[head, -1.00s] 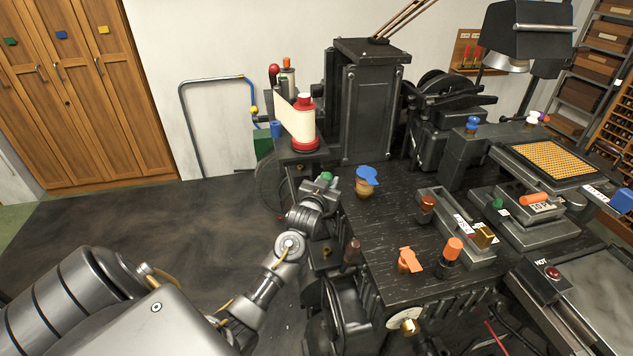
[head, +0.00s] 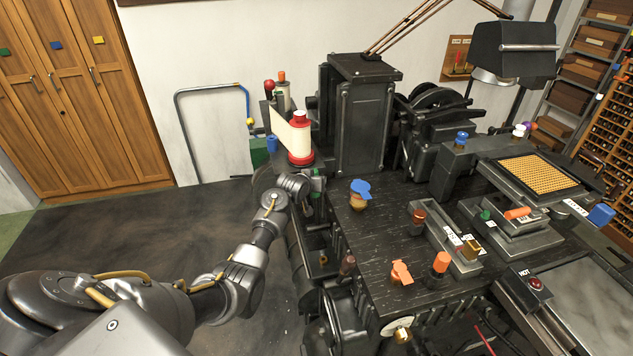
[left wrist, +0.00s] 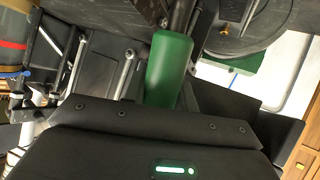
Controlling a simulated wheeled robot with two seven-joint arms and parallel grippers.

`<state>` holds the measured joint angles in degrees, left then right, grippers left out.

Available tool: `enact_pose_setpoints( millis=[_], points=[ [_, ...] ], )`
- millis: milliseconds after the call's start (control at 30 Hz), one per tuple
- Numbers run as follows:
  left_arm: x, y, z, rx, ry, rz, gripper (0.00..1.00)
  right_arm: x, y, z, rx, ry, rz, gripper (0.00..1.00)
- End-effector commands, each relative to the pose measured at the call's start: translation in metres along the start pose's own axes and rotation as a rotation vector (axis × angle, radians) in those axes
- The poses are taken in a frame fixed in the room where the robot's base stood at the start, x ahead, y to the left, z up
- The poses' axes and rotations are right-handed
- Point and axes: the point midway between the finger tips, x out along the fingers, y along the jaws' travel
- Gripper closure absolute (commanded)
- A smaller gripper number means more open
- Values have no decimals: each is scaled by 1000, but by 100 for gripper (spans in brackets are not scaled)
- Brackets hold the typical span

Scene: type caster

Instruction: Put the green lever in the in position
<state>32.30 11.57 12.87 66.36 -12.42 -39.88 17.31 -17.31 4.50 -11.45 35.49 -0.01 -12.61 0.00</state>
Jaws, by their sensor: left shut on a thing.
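The green lever's grip (head: 317,184) stands at the left side of the black machine, just below the red and cream spool. My left gripper (head: 306,188) is at it, coming from the left. In the left wrist view the green grip (left wrist: 170,68) runs from a dark rod down between the dark finger plates (left wrist: 165,108). The gripper is shut on it. The fingertips and the lever's lower end are largely hidden, and I cannot read any in or out marking. My right gripper is not in view.
The spool (head: 300,140) and a tall black column (head: 360,115) stand close behind the lever. A blue-topped knob (head: 360,189) and orange knobs (head: 401,273) rise from the machine top (head: 375,235). A green box (head: 259,152) is behind. Floor at left is clear.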

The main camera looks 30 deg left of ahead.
Motion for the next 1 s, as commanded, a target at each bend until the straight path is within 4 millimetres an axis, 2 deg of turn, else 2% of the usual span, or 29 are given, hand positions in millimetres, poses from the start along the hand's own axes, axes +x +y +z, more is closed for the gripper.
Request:
enact_pose_setpoints(
  millis=[367,400,567,867,1000],
  points=[
    [0,-2,-2,-8,-1,-2,100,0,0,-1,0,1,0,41],
    [0,-2,-3,-8,-1,-2,70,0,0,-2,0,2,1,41],
    [0,-2,-2,-7,-2,-2,50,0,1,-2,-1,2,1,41],
    [-1,-2,-1,-6,-3,-2,50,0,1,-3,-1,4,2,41],
    [-10,-2,0,-7,-3,-2,50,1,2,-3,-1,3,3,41]
  ],
)
